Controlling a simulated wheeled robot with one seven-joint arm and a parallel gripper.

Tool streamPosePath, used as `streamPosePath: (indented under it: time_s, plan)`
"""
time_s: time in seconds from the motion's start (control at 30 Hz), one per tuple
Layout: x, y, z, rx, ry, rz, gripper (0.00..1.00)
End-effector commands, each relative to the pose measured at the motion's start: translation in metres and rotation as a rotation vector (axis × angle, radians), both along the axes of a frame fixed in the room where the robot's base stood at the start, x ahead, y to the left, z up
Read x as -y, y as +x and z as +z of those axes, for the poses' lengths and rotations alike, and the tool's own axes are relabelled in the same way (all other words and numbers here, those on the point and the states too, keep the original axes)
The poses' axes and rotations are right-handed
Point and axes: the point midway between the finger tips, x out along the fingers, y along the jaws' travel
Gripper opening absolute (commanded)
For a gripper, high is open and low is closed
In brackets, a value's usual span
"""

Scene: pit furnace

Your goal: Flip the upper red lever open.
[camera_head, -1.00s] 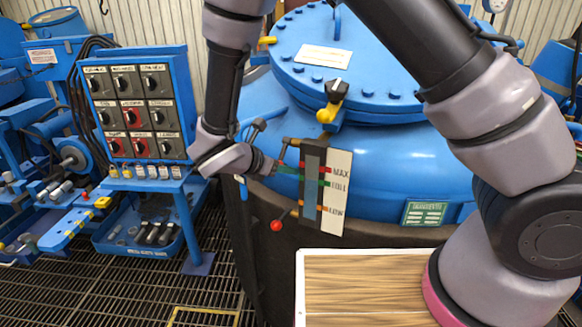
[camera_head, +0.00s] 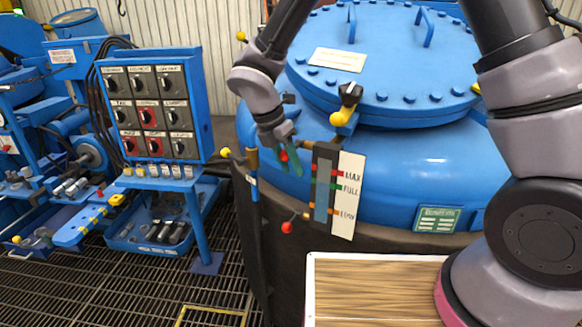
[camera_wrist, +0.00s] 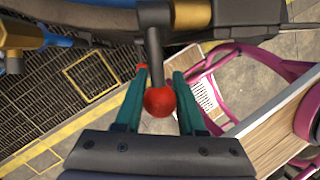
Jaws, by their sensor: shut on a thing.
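The upper red lever (camera_head: 283,155) is at the top left of the level gauge (camera_head: 322,185) on the blue tank. Its red ball (camera_wrist: 160,101) and dark stem show in the wrist view, running up to a brass fitting (camera_wrist: 190,14). My gripper (camera_head: 288,161) has green fingers that reach down beside the ball. In the wrist view the fingers of my gripper (camera_wrist: 160,92) lie on both sides of the ball and stem, shut on the lever. The lower red lever (camera_head: 287,227) hangs at the gauge's lower left, clear of my gripper.
A switch panel (camera_head: 150,115) stands left of the tank. A yellow-handled valve (camera_head: 345,117) sits close above the gauge. A wooden-topped table (camera_head: 375,290) stands in front of the tank. Grated floor (camera_head: 130,290) is open at lower left.

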Motion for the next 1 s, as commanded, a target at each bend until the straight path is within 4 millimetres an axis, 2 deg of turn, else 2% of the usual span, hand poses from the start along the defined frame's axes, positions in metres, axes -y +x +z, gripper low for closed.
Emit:
streamPosePath:
  time_s: [0.57,0.6,0.63,1.0]
  plan:
    - [-0.0008,-0.0013,0.0022,-0.033,0.015,0.000,0.00]
    - [-0.0008,-0.0013,0.0022,-0.033,0.015,0.000,0.43]
    - [-0.0007,-0.0012,0.0022,-0.033,0.015,0.000,0.51]
    - [-0.0017,-0.0011,0.0057,-0.031,0.016,-0.001,0.51]
